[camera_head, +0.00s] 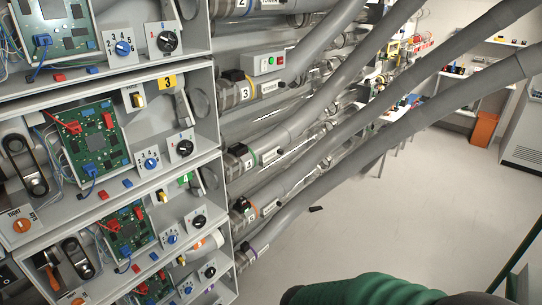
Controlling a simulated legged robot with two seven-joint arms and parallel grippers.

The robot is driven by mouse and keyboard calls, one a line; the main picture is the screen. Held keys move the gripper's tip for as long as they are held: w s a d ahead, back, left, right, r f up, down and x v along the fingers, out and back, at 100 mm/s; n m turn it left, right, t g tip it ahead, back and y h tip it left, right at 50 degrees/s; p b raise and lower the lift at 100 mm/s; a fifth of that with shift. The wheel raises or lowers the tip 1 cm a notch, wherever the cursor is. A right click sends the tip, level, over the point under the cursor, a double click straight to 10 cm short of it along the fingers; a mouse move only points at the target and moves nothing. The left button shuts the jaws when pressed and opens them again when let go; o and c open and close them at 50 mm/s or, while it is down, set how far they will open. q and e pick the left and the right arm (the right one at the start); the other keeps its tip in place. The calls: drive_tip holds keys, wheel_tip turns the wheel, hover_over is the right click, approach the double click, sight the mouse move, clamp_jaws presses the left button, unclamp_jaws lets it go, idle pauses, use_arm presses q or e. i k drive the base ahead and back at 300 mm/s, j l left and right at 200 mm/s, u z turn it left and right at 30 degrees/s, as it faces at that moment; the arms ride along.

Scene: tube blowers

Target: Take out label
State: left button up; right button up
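Several number labels show on the grey blower rack (215,110). A yellow label marked 3 (167,82) sits on the edge of one bay, and a green label (184,179) sits on the bay below. An orange label (182,260) shows lower down. Smaller number labels, including a 3 (244,93) and a 4 (247,160), are on the tube fittings at the right side of the rack. I cannot tell which label the task means. Neither gripper can be made out in this view.
The bays hold green circuit boards (92,140), knobs and switches. Thick grey tubes (400,132) slant from the rack to the upper right. A green ribbed part (370,290) is at the bottom. An orange bin (484,129) stands far back. The floor (430,210) is mostly clear.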

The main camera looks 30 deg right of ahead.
sight(266, 157)
drive_tip(key=i+l, duration=0.45)
drive_tip(key=l, duration=0.3)
drive_tip(key=i+l, duration=0.5)
drive_tip(key=l, duration=0.2)
